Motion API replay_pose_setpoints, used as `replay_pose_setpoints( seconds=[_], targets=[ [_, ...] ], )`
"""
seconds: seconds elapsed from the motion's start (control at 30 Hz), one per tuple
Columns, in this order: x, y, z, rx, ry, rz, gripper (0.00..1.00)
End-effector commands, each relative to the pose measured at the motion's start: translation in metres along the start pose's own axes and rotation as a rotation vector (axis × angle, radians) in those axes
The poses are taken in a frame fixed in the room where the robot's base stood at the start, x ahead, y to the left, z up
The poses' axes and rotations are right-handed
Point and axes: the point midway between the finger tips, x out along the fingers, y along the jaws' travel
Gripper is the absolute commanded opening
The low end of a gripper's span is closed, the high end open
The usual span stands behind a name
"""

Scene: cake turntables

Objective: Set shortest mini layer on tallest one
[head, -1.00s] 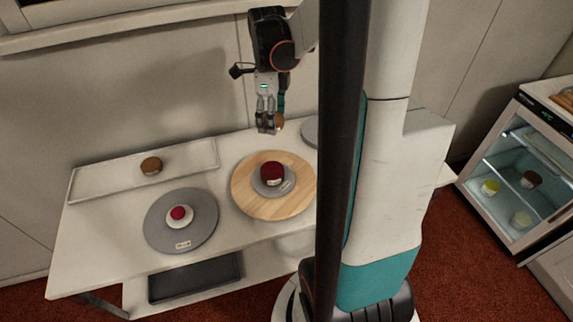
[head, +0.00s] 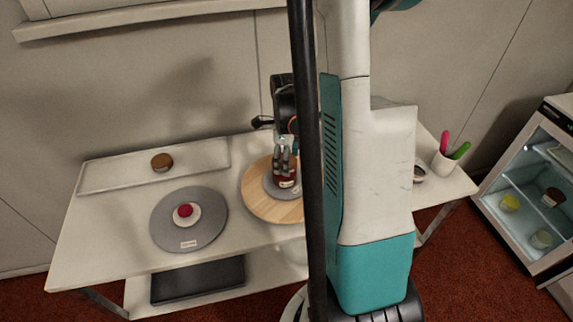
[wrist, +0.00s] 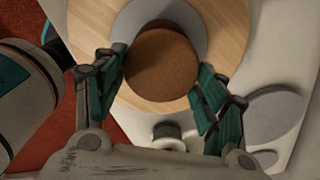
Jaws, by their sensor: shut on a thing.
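My gripper (head: 284,166) is low over the wooden turntable (head: 258,205), fingers pointing down. In the wrist view its fingers (wrist: 162,75) are shut on a round brown mini layer (wrist: 161,66), seen from above. A dark red mini layer (head: 287,183) shows just below the fingers, on a grey disc (head: 270,187) on the wooden turntable. The held layer is hidden in the head view, and I cannot tell whether it touches the red one. A small red layer (head: 185,211) sits on a white round piece on the grey turntable (head: 210,233). Another brown layer (head: 161,162) stands on the tray.
The white tray (head: 110,180) lies at the back left. A cup (head: 443,165) with pink and green tools stands at the right end, beside a small bowl (head: 419,174). A glass-fronted fridge (head: 525,190) holds several layers. My column hides the table's middle right.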

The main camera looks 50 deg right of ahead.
Motion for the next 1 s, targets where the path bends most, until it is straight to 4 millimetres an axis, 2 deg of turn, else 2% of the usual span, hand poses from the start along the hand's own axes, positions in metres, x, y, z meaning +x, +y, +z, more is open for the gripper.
replay_pose_setpoints(
  seconds=[0.03, 0.13, 0.53, 0.57, 0.6, 0.63, 1.0],
  targets=[
    [0.011, -0.001, 0.000, 0.000, 0.000, 0.000, 0.47],
    [0.021, 0.000, 0.000, 0.000, 0.000, 0.000, 0.47],
    [0.025, 0.000, 0.000, 0.000, 0.000, 0.000, 0.47],
    [0.024, 0.000, 0.000, 0.000, 0.000, 0.000, 0.72],
    [0.024, 0.000, 0.000, 0.000, 0.000, 0.000, 0.81],
    [0.024, 0.000, 0.000, 0.000, 0.000, 0.000, 0.85],
    [0.023, 0.000, 0.000, 0.000, 0.000, 0.000, 0.85]
  ],
)
